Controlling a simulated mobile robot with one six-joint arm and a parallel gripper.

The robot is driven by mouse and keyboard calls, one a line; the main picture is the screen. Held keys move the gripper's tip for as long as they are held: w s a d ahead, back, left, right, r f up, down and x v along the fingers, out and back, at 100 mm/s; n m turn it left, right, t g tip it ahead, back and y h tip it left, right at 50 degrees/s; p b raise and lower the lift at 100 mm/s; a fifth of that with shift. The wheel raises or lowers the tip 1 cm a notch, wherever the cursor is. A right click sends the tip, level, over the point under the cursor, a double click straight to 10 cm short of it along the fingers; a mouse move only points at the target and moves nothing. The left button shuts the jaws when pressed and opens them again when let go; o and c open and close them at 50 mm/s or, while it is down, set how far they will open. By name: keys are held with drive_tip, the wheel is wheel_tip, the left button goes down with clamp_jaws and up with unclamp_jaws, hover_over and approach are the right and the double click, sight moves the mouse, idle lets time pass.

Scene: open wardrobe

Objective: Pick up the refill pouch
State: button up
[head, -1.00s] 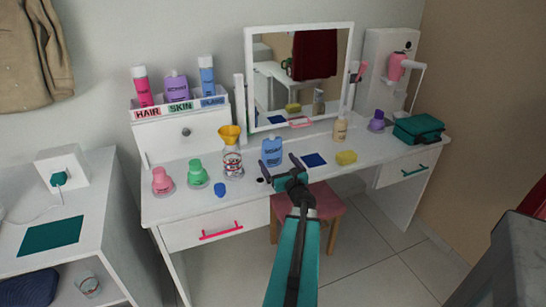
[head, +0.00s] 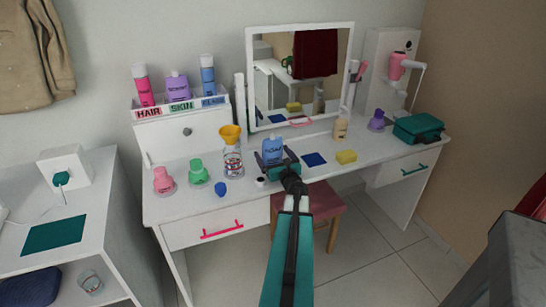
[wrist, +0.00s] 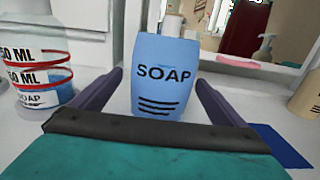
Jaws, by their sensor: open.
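The refill pouch (head: 272,146) is a light blue pouch standing upright on the white dressing table. In the wrist view the pouch (wrist: 163,90) shows the word SOAP and dark lines, and its top is near the upper part of the picture. My gripper (head: 275,161) is open at the near side of the pouch. In the wrist view the two dark fingers of my gripper (wrist: 159,80) reach forward, one on each side of the pouch, with a gap on both sides. I cannot tell how far past its front face the tips reach.
A bottle with a yellow funnel (head: 232,157) stands left of the pouch, near the left finger. A dark blue mat (head: 314,159) and a yellow sponge (head: 346,157) lie to the right. The mirror (head: 298,75) stands behind. A small blue cap (head: 221,188) lies near the front edge.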

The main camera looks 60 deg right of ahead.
sight(269, 146)
drive_tip(key=shift+d, duration=0.1)
drive_tip(key=shift+p+x, duration=0.7)
drive_tip(key=shift+x, duration=0.7)
drive_tip(key=shift+p+x, duration=0.3)
drive_tip(key=shift+x, duration=0.85)
drive_tip(key=shift+s, duration=0.1)
drive_tip(key=shift+r, duration=0.1)
drive_tip(key=c, duration=1.4)
drive_tip(key=shift+r, duration=0.1)
